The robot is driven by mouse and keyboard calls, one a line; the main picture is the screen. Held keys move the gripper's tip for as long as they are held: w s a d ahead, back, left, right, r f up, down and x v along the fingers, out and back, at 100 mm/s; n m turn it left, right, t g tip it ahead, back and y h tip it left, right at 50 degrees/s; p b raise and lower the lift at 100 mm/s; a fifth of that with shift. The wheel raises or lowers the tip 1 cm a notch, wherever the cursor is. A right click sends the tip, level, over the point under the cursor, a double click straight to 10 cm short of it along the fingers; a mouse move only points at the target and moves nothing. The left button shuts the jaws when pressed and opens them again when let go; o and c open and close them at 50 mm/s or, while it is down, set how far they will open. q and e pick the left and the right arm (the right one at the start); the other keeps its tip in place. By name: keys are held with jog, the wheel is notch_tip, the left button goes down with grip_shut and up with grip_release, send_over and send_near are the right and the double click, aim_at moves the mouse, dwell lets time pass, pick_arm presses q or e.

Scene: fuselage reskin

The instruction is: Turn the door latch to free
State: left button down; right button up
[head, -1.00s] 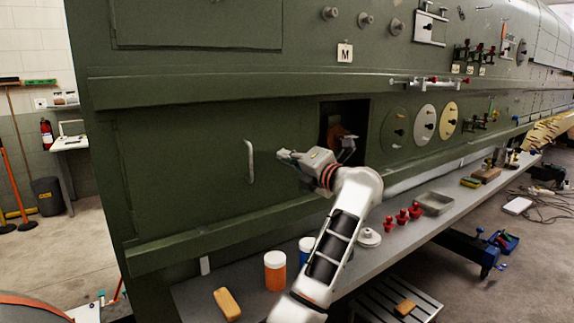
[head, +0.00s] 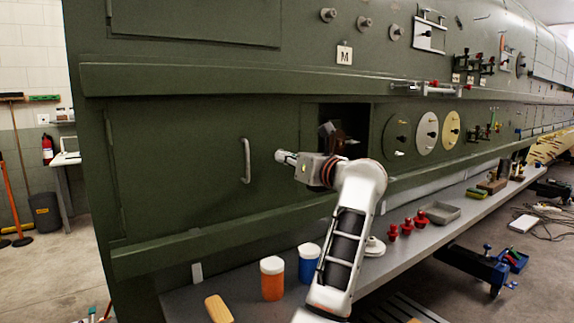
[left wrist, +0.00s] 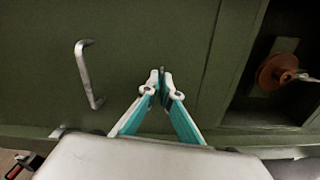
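The green door (head: 180,165) fills the lower panel in the head view. It carries a pale bar handle (head: 246,160), also seen at the left of the left wrist view (left wrist: 88,75). My left gripper (head: 284,157) is at the door's right part, right of the handle. In the left wrist view its fingertips (left wrist: 162,80) are drawn together on a small dark upright piece, apparently the door latch (left wrist: 161,71). The fingers and wrist hide most of it, so its angle cannot be read. My right gripper is not in view.
Right of the door is a dark open recess (head: 357,118) with a brown round part (left wrist: 276,71) inside. Below runs a grey ledge (head: 225,292) with an orange jar (head: 272,279), a blue jar (head: 308,264), a tan block (head: 218,308) and red knobs (head: 407,227).

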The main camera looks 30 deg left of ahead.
pick_arm(q)
jog(key=shift+f+n+b, duration=0.1)
jog(key=shift+n+b, duration=0.35)
jog(key=shift+n, duration=0.45)
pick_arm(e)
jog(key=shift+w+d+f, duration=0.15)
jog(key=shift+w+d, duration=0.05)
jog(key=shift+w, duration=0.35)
pick_arm(q)
jog(key=c, duration=2.3)
grip_release()
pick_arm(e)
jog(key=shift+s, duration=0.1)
